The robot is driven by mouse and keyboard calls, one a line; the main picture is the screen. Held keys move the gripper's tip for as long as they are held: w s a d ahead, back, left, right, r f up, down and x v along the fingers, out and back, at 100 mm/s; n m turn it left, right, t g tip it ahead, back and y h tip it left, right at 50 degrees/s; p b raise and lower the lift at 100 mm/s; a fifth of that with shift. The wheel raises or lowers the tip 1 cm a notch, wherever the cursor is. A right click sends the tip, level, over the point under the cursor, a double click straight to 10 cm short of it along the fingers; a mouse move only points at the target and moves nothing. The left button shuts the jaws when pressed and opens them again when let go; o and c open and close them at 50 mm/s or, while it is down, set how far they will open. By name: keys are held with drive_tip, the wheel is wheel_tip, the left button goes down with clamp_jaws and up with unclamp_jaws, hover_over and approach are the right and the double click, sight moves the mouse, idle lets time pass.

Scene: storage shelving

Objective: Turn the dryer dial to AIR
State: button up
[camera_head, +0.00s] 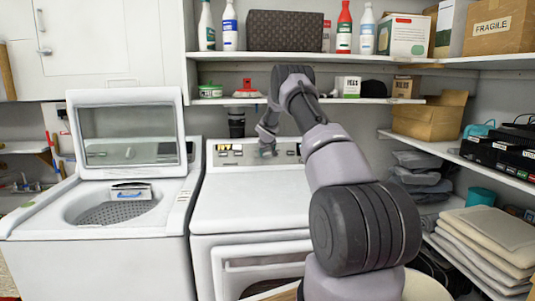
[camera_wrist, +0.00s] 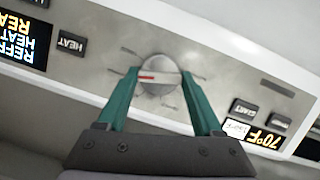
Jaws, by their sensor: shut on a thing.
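The dryer (camera_head: 250,205) is white and stands right of the washer, with its control panel at the back. In the wrist view the round silver dial (camera_wrist: 160,66) sits on the light panel (camera_wrist: 100,45), with a red mark on its grip bar pointing left in the picture. Thin tick marks ring it, but their labels are too small to read. My gripper (camera_wrist: 160,77) has one teal finger on each side of the dial and is shut on it. In the head view my gripper (camera_head: 268,151) is at the panel, small and partly hidden by my arm.
Dark buttons and lit displays (camera_wrist: 22,38) flank the dial, including a HEAT button (camera_wrist: 71,43). The washer (camera_head: 110,205) stands left with its lid up. A shelf with bottles (camera_head: 230,27) and boxes hangs above the dryer. Side shelves (camera_head: 470,160) line the right.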

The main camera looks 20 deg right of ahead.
drive_tip(key=n, duration=0.2)
drive_tip(key=n+h, duration=0.1)
drive_tip(key=n, duration=0.1)
drive_tip(key=shift+w+a+h, duration=0.1)
drive_tip(key=shift+a+h, duration=0.1)
drive_tip(key=shift+h, duration=0.1)
drive_tip(key=n, duration=0.2)
drive_tip(key=n+h, duration=0.1)
drive_tip(key=n, duration=0.1)
drive_tip(key=shift+n+t+h, duration=0.3)
drive_tip(key=shift+n, duration=0.1)
drive_tip(key=o, duration=1.4)
drive_tip(key=shift+d+f, duration=0.1)
drive_tip(key=shift+c, duration=0.2)
drive_tip(key=shift+s+a, duration=0.3)
drive_tip(key=shift+a, duration=0.05)
drive_tip(key=v, duration=1)
